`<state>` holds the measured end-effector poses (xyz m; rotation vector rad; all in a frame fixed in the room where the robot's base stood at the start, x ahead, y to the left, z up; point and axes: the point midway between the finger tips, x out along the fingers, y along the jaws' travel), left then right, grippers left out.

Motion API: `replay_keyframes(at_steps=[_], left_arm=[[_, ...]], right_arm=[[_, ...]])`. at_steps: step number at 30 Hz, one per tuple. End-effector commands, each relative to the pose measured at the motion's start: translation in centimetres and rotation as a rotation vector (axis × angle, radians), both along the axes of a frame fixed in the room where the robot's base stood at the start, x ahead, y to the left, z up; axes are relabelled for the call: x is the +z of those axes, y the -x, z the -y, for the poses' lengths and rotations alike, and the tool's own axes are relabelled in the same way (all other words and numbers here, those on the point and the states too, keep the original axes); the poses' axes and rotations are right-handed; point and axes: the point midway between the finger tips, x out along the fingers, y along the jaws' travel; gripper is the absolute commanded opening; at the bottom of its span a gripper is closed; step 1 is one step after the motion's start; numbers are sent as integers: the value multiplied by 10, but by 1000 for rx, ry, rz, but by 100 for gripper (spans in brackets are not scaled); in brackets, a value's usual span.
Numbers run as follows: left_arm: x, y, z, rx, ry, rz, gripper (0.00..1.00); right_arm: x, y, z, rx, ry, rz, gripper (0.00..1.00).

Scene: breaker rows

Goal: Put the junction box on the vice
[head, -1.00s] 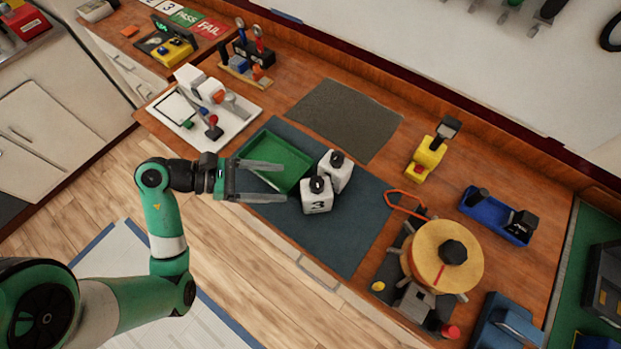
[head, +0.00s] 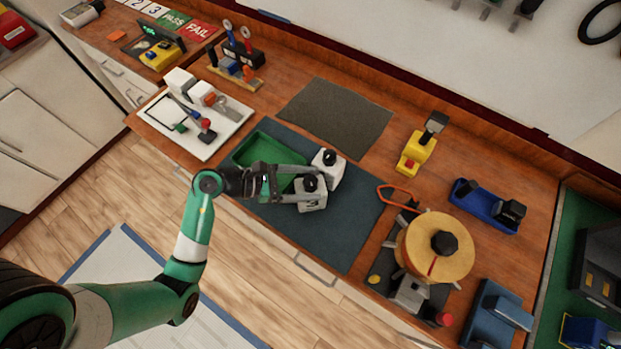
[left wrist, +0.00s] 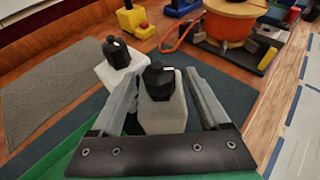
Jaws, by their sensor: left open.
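Two white boxes with black knobs on top stand at the right side of the green tray; I cannot tell for sure which is the junction box. My left gripper (head: 304,185) is open, with its fingers on either side of the nearer white box (head: 314,202). In the left wrist view this box (left wrist: 163,114) stands between the fingers, not visibly gripped. The farther white box (head: 328,171) stands just beyond it, outside the fingers. A grey metal block like a small vice (head: 409,293) sits by the orange drum; a blue device (head: 497,312) stands to its right. My right gripper is not in view.
The green tray (head: 248,149) lies on the dark blue mat (head: 345,235) under my left gripper. The orange drum (head: 420,262) and a red-orange handle (head: 398,195) stand to the right. A yellow device (head: 418,152) is behind. The grey mat (head: 335,115) is bare.

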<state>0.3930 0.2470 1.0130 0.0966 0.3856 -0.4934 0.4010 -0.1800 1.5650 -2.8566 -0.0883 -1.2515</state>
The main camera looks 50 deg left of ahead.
Motion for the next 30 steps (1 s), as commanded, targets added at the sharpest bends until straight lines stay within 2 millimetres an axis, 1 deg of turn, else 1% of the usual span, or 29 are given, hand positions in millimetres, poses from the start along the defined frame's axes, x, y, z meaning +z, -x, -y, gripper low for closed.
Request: replay_keyframes(at_steps=[3, 8, 9, 11, 12, 14, 15, 22, 30], left_arm=[[-3, -8, 5, 0, -1, 0, 79], [-4, -9, 4, 1, -1, 2, 79], [-4, -9, 4, 1, -1, 2, 77], [-4, -9, 4, 1, -1, 2, 66], [-4, -9, 4, 1, -1, 2, 59], [-4, -9, 4, 1, -1, 2, 48], [-4, -8, 4, 1, -1, 2, 41], [-3, -8, 4, 1, -1, 2, 0], [-3, -8, 4, 1, -1, 2, 0]], right_arm=[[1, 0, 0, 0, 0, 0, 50], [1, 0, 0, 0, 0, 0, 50], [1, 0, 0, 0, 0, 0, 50], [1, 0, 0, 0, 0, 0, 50], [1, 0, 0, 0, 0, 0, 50], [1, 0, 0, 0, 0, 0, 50], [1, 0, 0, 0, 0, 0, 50], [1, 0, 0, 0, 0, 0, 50], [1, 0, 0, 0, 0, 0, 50]])
